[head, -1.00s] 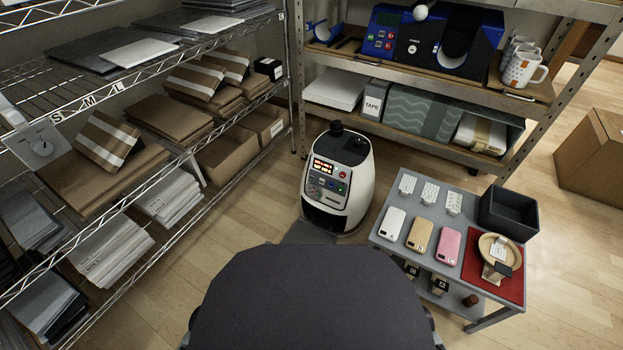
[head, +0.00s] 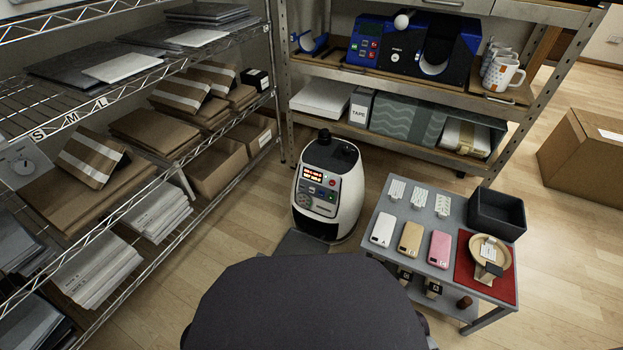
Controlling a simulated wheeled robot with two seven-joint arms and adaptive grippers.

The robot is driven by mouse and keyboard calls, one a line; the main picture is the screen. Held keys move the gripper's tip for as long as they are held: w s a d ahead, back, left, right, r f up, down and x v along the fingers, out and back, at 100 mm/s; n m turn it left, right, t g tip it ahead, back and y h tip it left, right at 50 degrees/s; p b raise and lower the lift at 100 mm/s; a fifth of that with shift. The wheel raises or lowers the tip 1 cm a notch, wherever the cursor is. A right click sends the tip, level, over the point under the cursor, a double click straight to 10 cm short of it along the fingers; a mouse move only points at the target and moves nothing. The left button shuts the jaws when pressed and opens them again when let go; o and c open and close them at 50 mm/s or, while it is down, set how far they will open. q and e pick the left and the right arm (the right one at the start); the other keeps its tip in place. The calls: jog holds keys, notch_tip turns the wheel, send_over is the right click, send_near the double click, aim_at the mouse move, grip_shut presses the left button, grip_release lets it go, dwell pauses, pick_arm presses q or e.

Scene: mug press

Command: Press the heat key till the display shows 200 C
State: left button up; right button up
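The blue mug press (head: 413,47) stands on the upper level of the back shelf, with a white ball-shaped knob (head: 402,21) at its top. Its control box (head: 366,41) on the left has a small dark display (head: 369,28) and several small red and blue keys. The reading and the key labels are too small to make out, so I cannot tell which is the heat key. A blue curved piece (head: 311,43) lies left of the box. Neither of my grippers shows in the head view.
A white rounded machine (head: 345,201) with a lit display stands on the floor before the back shelf. A grey table (head: 385,207) with phone cases stands to its right. Wire shelving (head: 150,218) fills the left. Mugs (head: 502,72) stand right of the press.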

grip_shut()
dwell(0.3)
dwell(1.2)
